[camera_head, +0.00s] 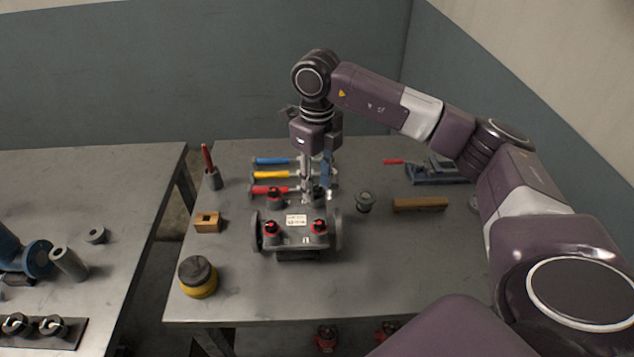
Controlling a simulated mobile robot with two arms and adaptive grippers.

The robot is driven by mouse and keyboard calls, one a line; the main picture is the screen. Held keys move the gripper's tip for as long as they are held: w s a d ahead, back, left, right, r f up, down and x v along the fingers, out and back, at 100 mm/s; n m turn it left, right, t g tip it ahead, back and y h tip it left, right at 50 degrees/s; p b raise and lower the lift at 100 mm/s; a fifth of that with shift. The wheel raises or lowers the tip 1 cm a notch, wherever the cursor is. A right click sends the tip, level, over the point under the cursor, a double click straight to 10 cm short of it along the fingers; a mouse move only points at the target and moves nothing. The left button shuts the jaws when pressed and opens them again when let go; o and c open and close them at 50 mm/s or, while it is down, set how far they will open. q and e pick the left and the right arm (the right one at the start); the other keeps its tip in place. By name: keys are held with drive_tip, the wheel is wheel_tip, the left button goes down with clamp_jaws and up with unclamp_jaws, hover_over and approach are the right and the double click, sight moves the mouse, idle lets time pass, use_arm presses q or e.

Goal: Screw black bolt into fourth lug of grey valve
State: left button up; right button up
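The grey valve (297,241) stands near the middle of the table, with round flanges at its left and right ends and a white label on top. Red-and-black bolt heads sit at its near left lug (271,228), near right lug (318,227) and far left lug (274,196). My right gripper (316,192) points straight down at the valve's far right corner. A dark piece (320,196) shows at its fingertips, at the fourth lug. Whether the fingers are closed on it, I cannot tell. My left gripper is out of view.
Blue, yellow and red-handled tools (267,175) lie behind the valve. A dark round part (364,202) and a wooden block (419,205) lie to the right. A yellow-and-black can (198,277) and small wooden box (208,222) stand left. The table's front right is clear.

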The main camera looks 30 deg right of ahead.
sight(317, 189)
drive_tip(key=shift+r+p, duration=2.35)
drive_tip(key=shift+r, duration=1.2)
drive_tip(key=shift+f, duration=0.1)
